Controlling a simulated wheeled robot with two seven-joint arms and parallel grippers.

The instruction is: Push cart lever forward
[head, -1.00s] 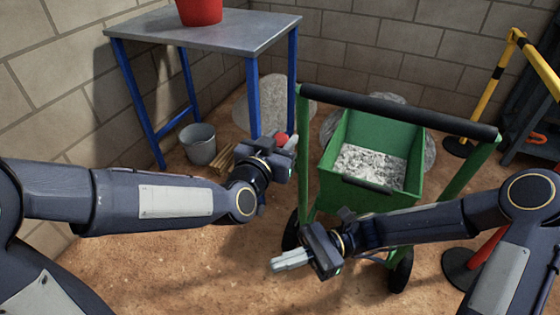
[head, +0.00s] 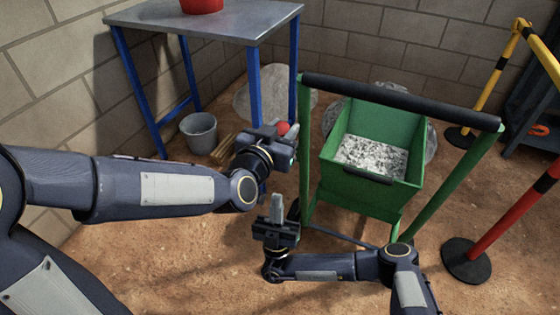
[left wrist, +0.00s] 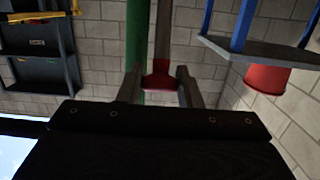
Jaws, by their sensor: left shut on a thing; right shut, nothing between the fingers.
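The green cart (head: 413,136) stands in the middle right of the head view, with a black handlebar (head: 400,97) across its top. A lever with a red knob (head: 283,127) shows beside the cart's left post. My left gripper (head: 287,140) is at the knob. In the left wrist view the red knob (left wrist: 160,80) sits between the two fingers on a dark rod (left wrist: 164,32), and the left gripper (left wrist: 159,88) is shut on it. My right gripper (head: 277,200) is shut and empty, fingers up, lower left of the cart and apart from it.
A blue-legged metal table (head: 240,22) with a red bucket (head: 202,6) stands at the back left. A grey bucket (head: 200,132) is under it. A red barrier post (head: 500,220) stands right of the cart. Bare dirt floor lies in front.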

